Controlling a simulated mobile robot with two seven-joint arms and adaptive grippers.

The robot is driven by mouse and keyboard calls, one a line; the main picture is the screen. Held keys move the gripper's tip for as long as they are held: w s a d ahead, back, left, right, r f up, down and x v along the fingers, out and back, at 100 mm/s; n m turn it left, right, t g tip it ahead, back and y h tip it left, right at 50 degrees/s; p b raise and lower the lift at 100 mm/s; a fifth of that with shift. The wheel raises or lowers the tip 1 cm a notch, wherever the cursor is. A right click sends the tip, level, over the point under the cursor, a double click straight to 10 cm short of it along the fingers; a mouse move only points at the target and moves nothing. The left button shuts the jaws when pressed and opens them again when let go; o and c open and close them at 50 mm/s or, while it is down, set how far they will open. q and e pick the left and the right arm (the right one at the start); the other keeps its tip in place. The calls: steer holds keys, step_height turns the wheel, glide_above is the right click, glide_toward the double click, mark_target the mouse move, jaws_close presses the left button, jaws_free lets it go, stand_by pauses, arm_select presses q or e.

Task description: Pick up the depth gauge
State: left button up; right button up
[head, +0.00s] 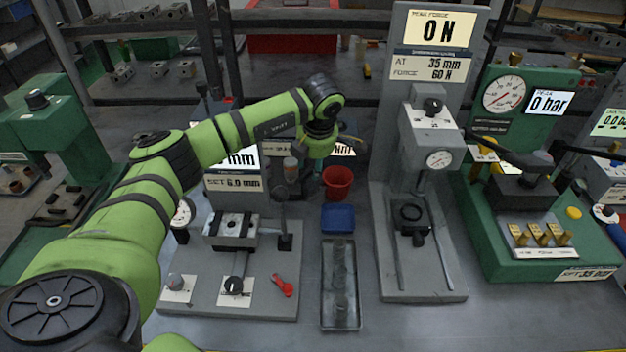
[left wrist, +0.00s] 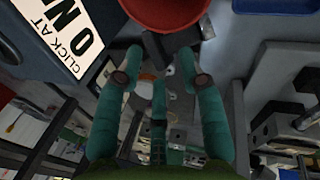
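A small round white dial (head: 183,213), partly behind my arm, stands at the left of the station marked 6.0 mm (head: 236,184). It may be the depth gauge, but I cannot tell for sure. My right gripper is not in view.
A red cup (head: 337,182) stands beyond a blue tray (head: 338,218) and a grey metal tray (head: 341,285). A tall grey force press (head: 415,190) stands right of them, then a green pressure station (head: 515,205). A red key-like part (head: 282,285) lies on the left station.

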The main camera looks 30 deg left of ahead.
arm_select(q)
steer(key=shift+r, duration=0.1)
jaws_close()
